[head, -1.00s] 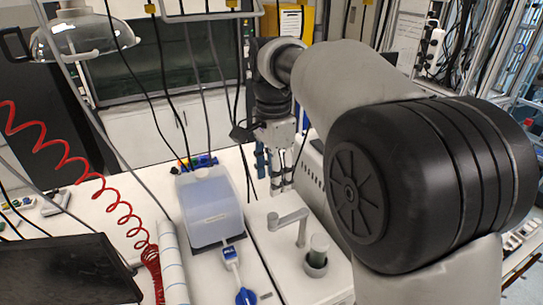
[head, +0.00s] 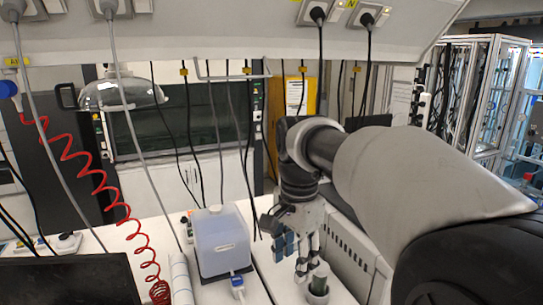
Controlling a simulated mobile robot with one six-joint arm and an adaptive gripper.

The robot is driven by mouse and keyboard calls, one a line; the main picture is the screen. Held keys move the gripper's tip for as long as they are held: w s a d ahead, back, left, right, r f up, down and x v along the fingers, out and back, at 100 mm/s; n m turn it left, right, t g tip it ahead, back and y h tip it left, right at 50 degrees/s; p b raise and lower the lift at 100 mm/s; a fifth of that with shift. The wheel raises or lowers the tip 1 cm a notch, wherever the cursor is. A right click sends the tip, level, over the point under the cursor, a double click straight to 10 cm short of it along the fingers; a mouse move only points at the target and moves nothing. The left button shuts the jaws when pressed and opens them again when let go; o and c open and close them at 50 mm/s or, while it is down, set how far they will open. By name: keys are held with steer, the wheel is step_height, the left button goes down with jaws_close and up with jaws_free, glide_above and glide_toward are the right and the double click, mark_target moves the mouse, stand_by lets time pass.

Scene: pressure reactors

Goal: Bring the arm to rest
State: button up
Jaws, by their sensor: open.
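My gripper (head: 307,262) hangs from my arm at the centre right of the head view, pointing down over the white bench. Its fingers are apart, with nothing seen between them. They show just above and behind a greenish-grey cylinder (head: 318,279) in a round holder near the bottom edge. I cannot tell whether they touch it. My arm reaches in from the right and covers part of the bench.
A translucent container (head: 222,243) stands left of my gripper. A grey machine with a slotted side (head: 350,252) stands close on the right. A red coiled hose (head: 110,200) and several cables hang at left. An overhead panel (head: 210,38) with sockets spans the top.

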steer(key=s+d+f+n+t+b, duration=0.1)
steer(key=s+d+f+n+b, duration=0.2)
steer(key=s+f+b, duration=0.3)
steer(key=s+d+f+n+t+b, duration=0.1)
steer(key=s+d+f+n+b, duration=0.2)
steer(key=s+f+b, duration=0.4)
steer(key=s+d+f+n+t+b, duration=0.2)
steer(key=s+f+b, duration=0.4)
steer(key=s+f, duration=0.4)
step_height(320, 180, down, 4)
steer(key=d+n, duration=0.1)
steer(key=n, duration=0.1)
steer(key=shift+d+n+b, duration=0.25)
steer(key=shift+n+b, duration=0.05)
steer(key=shift+b, duration=0.1)
